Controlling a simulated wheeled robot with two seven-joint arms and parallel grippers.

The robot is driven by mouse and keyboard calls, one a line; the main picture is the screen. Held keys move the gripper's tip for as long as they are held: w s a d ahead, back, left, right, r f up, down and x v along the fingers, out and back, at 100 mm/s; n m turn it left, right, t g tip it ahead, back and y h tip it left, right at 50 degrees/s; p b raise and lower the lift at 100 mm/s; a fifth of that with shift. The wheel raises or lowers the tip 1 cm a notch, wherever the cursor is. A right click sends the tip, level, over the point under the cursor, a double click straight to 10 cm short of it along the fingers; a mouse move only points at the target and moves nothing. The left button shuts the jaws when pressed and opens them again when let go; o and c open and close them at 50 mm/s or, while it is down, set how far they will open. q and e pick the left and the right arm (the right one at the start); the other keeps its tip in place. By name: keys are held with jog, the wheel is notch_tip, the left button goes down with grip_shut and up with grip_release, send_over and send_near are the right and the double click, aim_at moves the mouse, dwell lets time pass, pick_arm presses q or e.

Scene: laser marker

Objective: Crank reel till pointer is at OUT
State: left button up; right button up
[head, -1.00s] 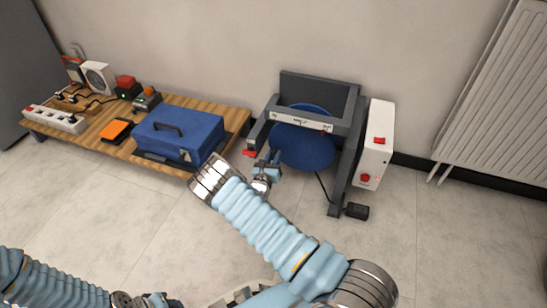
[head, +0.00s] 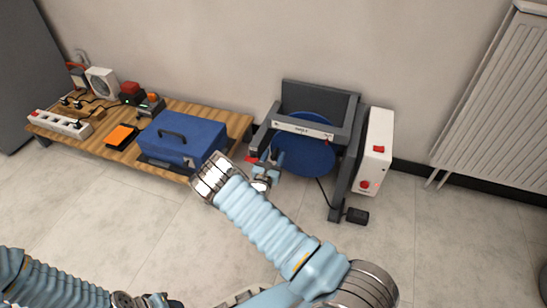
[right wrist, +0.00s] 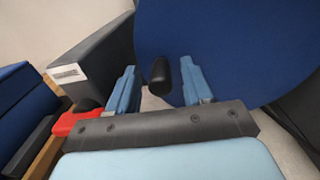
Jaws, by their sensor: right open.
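The reel is a blue disc (head: 305,155) in a dark grey frame (head: 345,165). A white scale strip (head: 300,130) runs along the frame's top bar, with a small red mark near its right end; its lettering is too small to read. My right gripper (head: 266,170) is at the disc's left side. The blue disc (right wrist: 230,45) fills the area behind. My left gripper (head: 155,300) shows partly at the bottom edge, its jaws unclear.
A red part (right wrist: 75,122) lies close to my gripper's left side. A blue toolbox (head: 185,138) stands on a low wooden bench (head: 235,125) to the left. A white box with red switches (head: 375,150) stands right of the frame. A black pedal (head: 357,215) lies on open floor.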

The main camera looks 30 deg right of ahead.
jog(key=shift+a, duration=0.1)
jog(key=p+v, duration=0.2)
jog(key=v, duration=1.1)
jog(key=shift+s+a, duration=0.2)
jog(key=shift+s, duration=0.05)
